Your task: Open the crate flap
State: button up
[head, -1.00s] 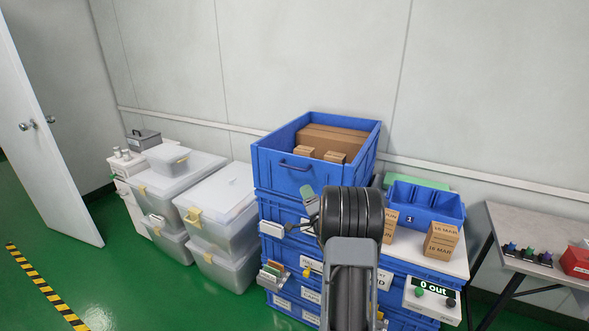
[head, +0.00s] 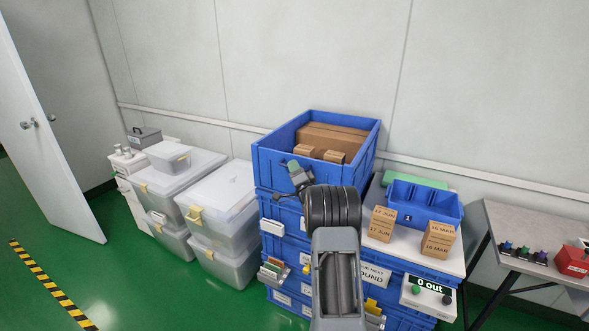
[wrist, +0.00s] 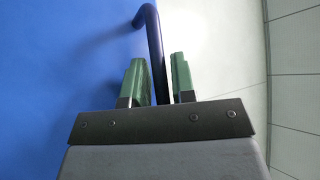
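The blue crate (head: 367,155) sits open-topped on the stack, and its front flap (head: 268,172) stands upright. My gripper (head: 293,166) is up against the flap's upper part and hides the handle in the head view. In the wrist view the dark blue bar handle (wrist: 151,32) curves out from the blue flap face (wrist: 60,60). The two green fingertips of my gripper (wrist: 160,78) stand on either side of the bar, with a narrow pale gap by the right finger. The gripper looks open around the handle.
Brown cartons (head: 340,138) lie inside the crate. A small blue bin (head: 425,203) and date-marked boxes (head: 438,240) stand on the white top at right. Clear lidded tubs (head: 222,200) stand left. The green floor (head: 120,280) is free at far left.

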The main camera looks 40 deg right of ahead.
jog(key=shift+c, duration=0.4)
grip_shut()
jog(key=shift+f, duration=0.15)
